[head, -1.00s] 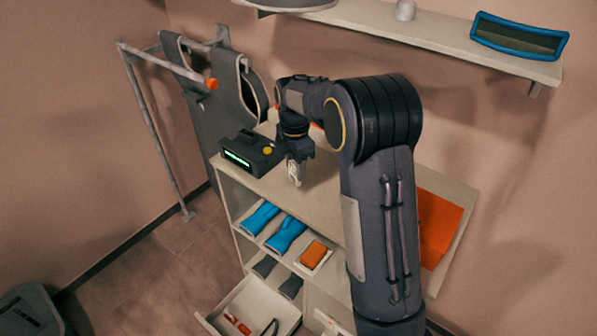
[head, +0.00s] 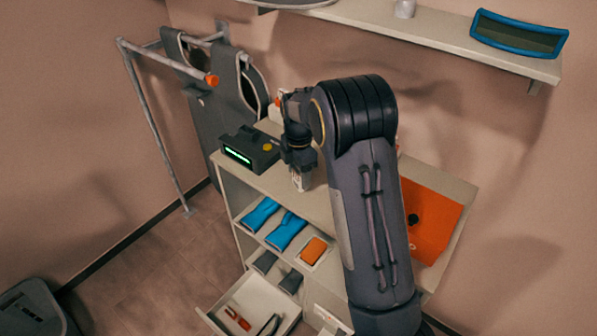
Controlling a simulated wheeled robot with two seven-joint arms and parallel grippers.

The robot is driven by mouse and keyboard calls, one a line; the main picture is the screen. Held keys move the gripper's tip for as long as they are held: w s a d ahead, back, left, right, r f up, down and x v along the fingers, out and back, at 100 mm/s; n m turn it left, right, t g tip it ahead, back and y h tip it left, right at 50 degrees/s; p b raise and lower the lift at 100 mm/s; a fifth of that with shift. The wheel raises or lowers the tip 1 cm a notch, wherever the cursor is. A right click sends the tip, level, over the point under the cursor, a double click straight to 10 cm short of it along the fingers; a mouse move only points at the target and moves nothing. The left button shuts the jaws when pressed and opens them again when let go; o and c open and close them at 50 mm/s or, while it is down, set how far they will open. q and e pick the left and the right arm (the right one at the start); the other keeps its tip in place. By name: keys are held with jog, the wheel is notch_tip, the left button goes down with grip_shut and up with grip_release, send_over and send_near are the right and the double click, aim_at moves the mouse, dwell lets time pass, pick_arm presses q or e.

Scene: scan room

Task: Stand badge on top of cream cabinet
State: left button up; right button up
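The cream cabinet (head: 318,203) stands against the wall, with a bare stretch of top at its front middle. My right gripper (head: 301,182) points down over this top, just right of the dark box with the green display. A small pale piece shows at its fingertips. I cannot tell whether this is the badge or part of the fingers, or whether it touches the top. No badge can be made out clearly elsewhere. My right arm hides much of the cabinet's middle and right. My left gripper is out of view.
The dark display box (head: 250,150) is on the cabinet's left end. An orange item (head: 428,215) lies on its right end. A drawer (head: 258,297) stands open below. A wall shelf (head: 440,45) runs above.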

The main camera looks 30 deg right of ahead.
jog(key=shift+r, duration=0.2)
jog(key=shift+w+r, duration=0.1)
jog(key=shift+r, duration=0.2)
notch_tip(320, 180, up, 11)
jog(key=s+r+m+t+y, duration=0.1)
jog(key=s+r+m+y, duration=0.1)
jog(key=s+m, duration=0.45)
jog(key=s+a+f+m+t, duration=0.1)
jog(key=s+a+m, duration=0.2)
jog(key=s, duration=0.4)
jog(key=s+a+f+m+t+y, duration=0.1)
jog(key=s+a+m+t, duration=0.1)
jog(key=s+a+m, duration=0.2)
jog(key=s+a+f+m+t, duration=0.1)
jog(key=s+a+m, duration=0.3)
jog(key=s, duration=0.8)
jog(key=shift+s+a+f+m+t+y+b, duration=0.1)
jog(key=shift+a+f+m+t+y+b, duration=0.1)
jog(key=shift+m, duration=0.4)
jog(key=shift+s+a+f+m+t+y+b, duration=0.1)
jog(key=shift+f+m+y+b, duration=0.1)
jog(key=shift+m, duration=0.35)
